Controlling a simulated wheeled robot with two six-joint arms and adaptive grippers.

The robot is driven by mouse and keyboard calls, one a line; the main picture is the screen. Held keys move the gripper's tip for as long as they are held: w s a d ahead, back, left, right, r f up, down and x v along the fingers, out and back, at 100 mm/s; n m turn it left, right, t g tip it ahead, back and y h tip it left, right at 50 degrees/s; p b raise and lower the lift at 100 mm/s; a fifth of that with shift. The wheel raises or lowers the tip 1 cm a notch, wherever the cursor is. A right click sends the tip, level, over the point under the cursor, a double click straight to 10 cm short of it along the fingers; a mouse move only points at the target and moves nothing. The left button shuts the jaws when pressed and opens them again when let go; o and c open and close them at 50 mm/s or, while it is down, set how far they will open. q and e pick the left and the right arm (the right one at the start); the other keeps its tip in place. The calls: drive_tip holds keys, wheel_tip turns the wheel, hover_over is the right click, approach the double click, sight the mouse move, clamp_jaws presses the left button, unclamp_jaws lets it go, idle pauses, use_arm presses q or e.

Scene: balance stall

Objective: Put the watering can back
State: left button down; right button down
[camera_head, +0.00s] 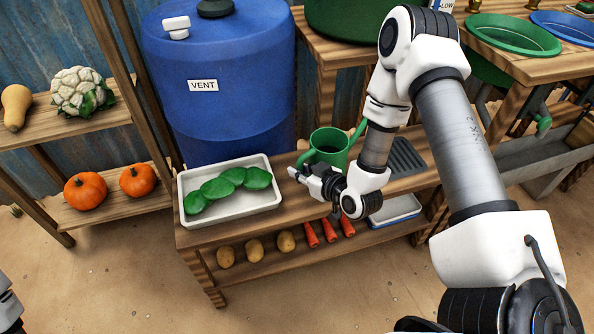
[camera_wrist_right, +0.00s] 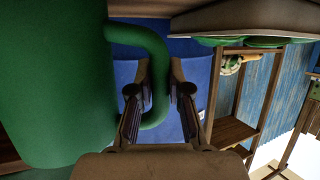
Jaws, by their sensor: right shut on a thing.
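The green watering can (camera_head: 328,141) is at the bench behind my right gripper, with its spout pointing up to the right. My right gripper (camera_head: 312,178) is shut on the can's handle. In the right wrist view the green handle loop (camera_wrist_right: 157,70) passes between the two fingers of the right gripper (camera_wrist_right: 159,90), and the can's body (camera_wrist_right: 55,85) fills the left side. The can's base is hidden by the gripper, so I cannot tell whether it touches the bench top. My left gripper is not seen; only a white part of my left arm shows at the lower left edge.
The wooden bench (camera_head: 225,233) holds a white tray (camera_head: 236,216) of green vegetables left of the can and a dark slotted rack (camera_head: 407,157) to its right. A blue barrel (camera_head: 225,110) stands behind. Potatoes (camera_head: 255,250) and carrots (camera_head: 329,230) lie on the lower shelf.

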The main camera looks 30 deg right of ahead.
drive_tip(key=shift+s+r, duration=0.25)
drive_tip(key=shift+f, duration=0.2)
drive_tip(key=c, duration=1.1)
unclamp_jaws()
drive_tip(key=shift+r, duration=0.1)
